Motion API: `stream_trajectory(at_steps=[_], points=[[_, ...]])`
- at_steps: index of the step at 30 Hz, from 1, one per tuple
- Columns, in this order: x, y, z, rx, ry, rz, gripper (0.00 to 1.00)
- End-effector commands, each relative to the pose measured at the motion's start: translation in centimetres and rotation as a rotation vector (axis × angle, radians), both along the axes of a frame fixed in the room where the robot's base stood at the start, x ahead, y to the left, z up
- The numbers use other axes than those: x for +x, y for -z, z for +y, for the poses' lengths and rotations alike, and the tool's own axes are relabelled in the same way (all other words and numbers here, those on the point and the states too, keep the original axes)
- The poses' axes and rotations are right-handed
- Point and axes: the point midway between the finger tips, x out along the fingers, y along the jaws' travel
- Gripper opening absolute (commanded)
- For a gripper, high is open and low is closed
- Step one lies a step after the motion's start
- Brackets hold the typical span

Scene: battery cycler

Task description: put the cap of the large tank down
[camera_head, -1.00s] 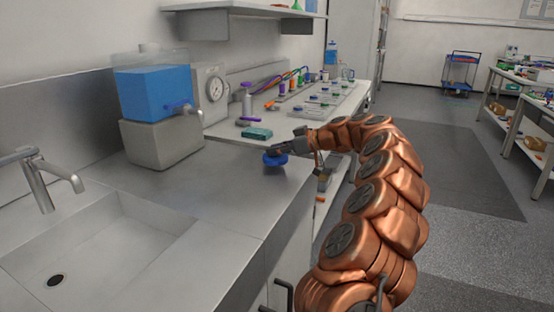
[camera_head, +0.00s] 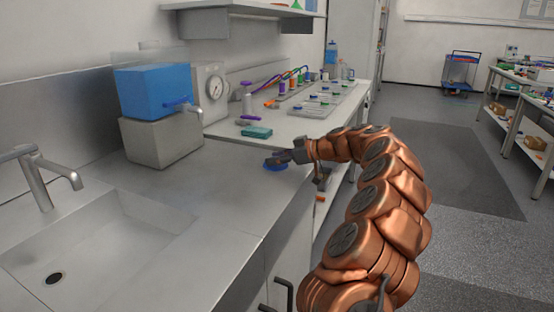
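The large tank (camera_head: 153,92) holds blue liquid and stands on a grey block (camera_head: 162,143) at the back left of the steel counter. A pale neck (camera_head: 149,45) shows on its top, with no blue cap on it. The blue cap (camera_head: 275,167) is at the counter's right part, near its front edge. It is at or very close to the counter surface; exact contact is too small to tell. My gripper (camera_head: 277,158) is right over the cap, its dark fingers at the cap's top and appearing shut on it. The fingers hide part of the cap.
A sink with a tap (camera_head: 40,178) is at the left. The counter (camera_head: 200,190) between sink and cap is clear.

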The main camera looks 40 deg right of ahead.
Motion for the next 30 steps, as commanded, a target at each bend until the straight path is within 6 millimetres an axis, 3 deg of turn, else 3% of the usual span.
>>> stream_trajectory(at_steps=[16, 30], points=[[0.0, -0.7, 0.0, 0.001, -0.001, 0.001, 0.49], [-7.1, -3.9, -4.0, 0.0, 0.001, -0.003, 0.49]])
